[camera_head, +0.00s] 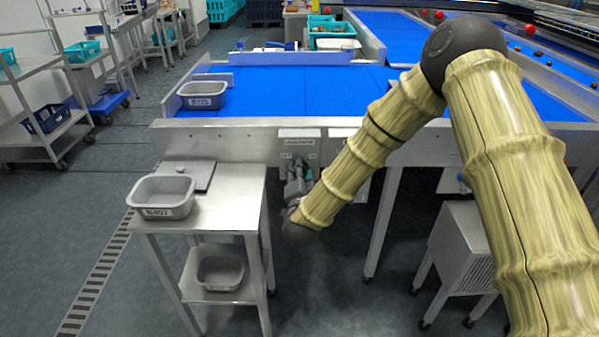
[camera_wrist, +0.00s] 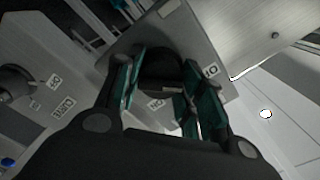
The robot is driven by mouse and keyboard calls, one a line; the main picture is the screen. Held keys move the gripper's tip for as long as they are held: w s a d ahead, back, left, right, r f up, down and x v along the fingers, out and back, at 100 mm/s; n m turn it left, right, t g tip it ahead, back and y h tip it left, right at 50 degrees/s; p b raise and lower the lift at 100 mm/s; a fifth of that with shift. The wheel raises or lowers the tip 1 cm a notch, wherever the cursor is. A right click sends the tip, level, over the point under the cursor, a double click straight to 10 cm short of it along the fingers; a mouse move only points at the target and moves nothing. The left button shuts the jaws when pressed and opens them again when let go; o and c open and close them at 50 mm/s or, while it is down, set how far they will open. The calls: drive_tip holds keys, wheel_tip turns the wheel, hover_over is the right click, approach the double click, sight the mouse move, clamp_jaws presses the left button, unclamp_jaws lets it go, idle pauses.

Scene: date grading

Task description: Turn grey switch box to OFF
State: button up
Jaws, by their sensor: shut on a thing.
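The grey switch box (camera_head: 299,142) is mounted on the steel front side of the blue conveyor, with small lettering too fine to read. My gripper (camera_head: 297,174) is at its lower part, and my arm comes in from the right. In the wrist view, the teal fingers of my gripper (camera_wrist: 162,92) stand on either side of a dark knob (camera_wrist: 160,68) on the grey box face (camera_wrist: 205,38) and are shut on it. Small white labels show around the knob. The knob's pointing direction cannot be told.
A steel table (camera_head: 225,212) stands close at the left with a grey tub (camera_head: 163,212) on top and another tub (camera_head: 220,288) on its lower shelf. Another tub (camera_head: 202,104) sits on the blue belt (camera_head: 300,90). A slatted steel box (camera_head: 460,260) stands at the right.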

idle(0.4)
drive_tip(key=o, duration=1)
drive_tip(key=shift+s, duration=0.1)
drive_tip(key=s, duration=1.1)
drive_tip(key=shift+s, duration=0.4)
drive_tip(key=shift+f, duration=0.1)
